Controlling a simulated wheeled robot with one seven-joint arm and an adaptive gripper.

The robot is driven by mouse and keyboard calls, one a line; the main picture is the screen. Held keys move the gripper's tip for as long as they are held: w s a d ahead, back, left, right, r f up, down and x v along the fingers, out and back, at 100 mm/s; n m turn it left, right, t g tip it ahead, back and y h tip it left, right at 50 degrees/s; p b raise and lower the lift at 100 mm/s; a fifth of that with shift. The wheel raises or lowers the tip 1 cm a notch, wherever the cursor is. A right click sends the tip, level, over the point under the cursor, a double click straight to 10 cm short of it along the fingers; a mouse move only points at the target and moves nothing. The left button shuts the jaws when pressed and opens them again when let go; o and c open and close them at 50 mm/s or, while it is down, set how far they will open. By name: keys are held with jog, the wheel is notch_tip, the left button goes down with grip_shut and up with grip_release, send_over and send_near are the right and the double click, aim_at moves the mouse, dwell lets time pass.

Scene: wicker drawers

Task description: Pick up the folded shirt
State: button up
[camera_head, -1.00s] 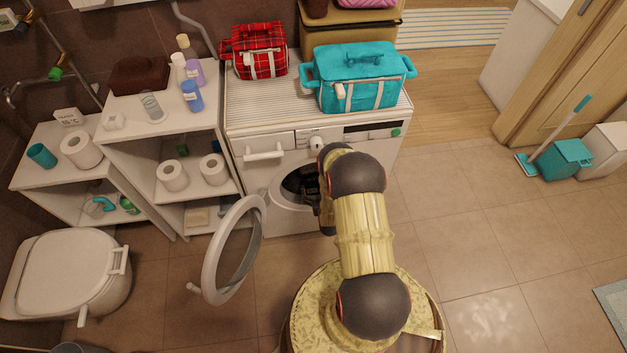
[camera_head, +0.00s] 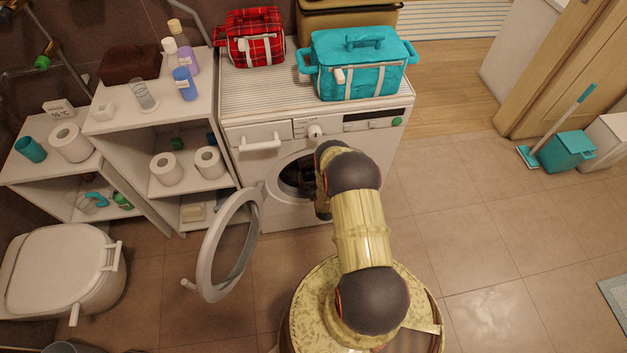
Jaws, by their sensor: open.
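No folded shirt can be made out in the head view. The white washing machine (camera_head: 270,215) stands in the middle, with its round door (camera_head: 207,262) swung open to the left. My arm reaches to the machine's opening. My gripper (camera_head: 306,180) is a dark shape at the drum opening, mostly hidden by my arm and the drum's shadow. Its fingertips and any contact are not clear. What lies deeper in the drum is hidden.
A teal bag (camera_head: 362,88) and a red plaid bag (camera_head: 255,50) stand on the washer.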

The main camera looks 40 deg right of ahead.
jog(key=shift+c, duration=0.2)
jog(key=c, duration=1.3)
